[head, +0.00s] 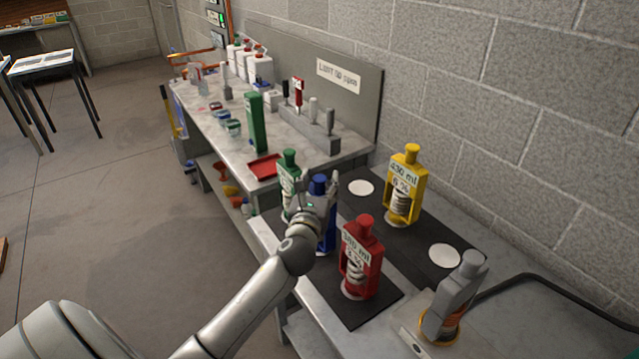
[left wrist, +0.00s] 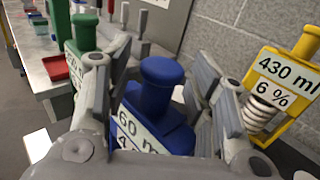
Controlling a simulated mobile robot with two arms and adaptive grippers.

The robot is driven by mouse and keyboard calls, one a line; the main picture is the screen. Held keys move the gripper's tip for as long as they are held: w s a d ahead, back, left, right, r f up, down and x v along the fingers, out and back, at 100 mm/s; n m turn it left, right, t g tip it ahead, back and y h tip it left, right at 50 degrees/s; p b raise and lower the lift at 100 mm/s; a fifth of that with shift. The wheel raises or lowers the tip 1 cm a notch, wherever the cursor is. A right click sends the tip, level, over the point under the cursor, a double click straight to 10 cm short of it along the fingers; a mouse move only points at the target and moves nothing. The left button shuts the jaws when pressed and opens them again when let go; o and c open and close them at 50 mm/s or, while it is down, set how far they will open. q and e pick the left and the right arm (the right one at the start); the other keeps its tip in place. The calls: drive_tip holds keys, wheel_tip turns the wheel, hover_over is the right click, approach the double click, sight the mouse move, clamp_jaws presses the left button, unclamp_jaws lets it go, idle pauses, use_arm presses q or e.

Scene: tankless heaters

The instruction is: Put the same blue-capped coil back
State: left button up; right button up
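The blue-capped coil (head: 325,238) is upright near the left edge of the dark mat (head: 398,262), between the green and red coils. Its cap and label, part-hidden and reading "60 ml", fill the middle of the left wrist view (left wrist: 160,95). My left gripper (head: 328,195) is at its upper part, with one finger on each side of the blue body in the left wrist view (left wrist: 160,75). The fingers are apart; whether they press on it is unclear. My right gripper is out of view.
Green (head: 290,180), red (head: 361,262) and yellow (head: 404,190) coils stand close by. Two white discs (head: 361,187) (head: 445,256) on the mat are empty. A grey-capped coil (head: 455,300) stands at the front right. A bench (head: 215,135) with tools lies beyond.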

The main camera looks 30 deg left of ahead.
use_arm(q)
drive_tip(key=shift+r, duration=0.1)
drive_tip(key=shift+s, duration=0.1)
drive_tip(key=b+v, duration=0.1)
drive_tip(key=v, duration=1)
drive_tip(key=shift+s+d, duration=0.2)
drive_tip(key=shift+s, duration=0.15)
